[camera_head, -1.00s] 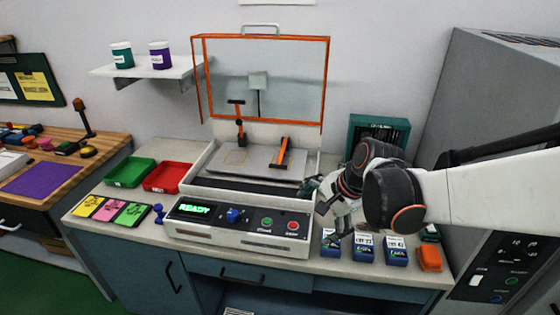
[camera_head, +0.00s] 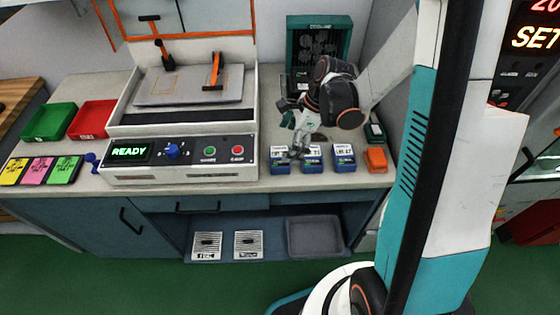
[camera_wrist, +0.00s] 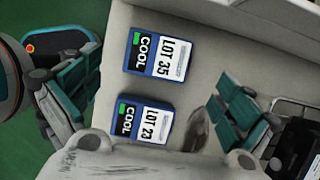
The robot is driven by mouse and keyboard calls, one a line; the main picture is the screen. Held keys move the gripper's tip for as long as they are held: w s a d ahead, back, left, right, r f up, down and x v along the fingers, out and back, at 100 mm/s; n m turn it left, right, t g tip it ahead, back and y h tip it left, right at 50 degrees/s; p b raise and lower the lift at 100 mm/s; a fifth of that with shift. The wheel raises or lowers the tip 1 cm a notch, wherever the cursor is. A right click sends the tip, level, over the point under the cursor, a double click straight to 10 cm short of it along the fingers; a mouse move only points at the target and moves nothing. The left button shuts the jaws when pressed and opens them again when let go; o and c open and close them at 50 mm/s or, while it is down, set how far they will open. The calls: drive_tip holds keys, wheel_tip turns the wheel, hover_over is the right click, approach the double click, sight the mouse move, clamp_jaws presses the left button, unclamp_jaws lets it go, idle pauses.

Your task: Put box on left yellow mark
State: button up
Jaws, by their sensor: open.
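Blue boxes with white labels stand in a row on the counter, right of the press: a left one (camera_head: 279,163), a middle one (camera_head: 313,164) and a right one (camera_head: 344,160). My gripper (camera_head: 298,150) is open and empty above the left and middle boxes, partly covering them. In the wrist view, its spread fingers (camera_wrist: 155,105) flank the boxes labelled LOT 35 (camera_wrist: 157,55) and LOT 23 (camera_wrist: 142,121). The grey press plate (camera_head: 190,88) bears faint yellow outlines; the left yellow mark (camera_head: 153,84) looks empty.
An orange block (camera_head: 376,160) stands at the row's right end. The control panel (camera_head: 180,151) reads READY. Green (camera_head: 49,123) and red (camera_head: 93,120) trays sit left. A dark green rack (camera_head: 319,45) stands behind my gripper.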

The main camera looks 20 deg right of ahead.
sight(280, 156)
drive_tip(key=b+x, duration=0.3)
drive_tip(key=x, duration=0.4)
drive_tip(key=shift+a+f, duration=0.1)
drive_tip(key=shift+a, duration=0.05)
drive_tip(key=c, duration=1.4)
drive_tip(key=shift+o, duration=0.2)
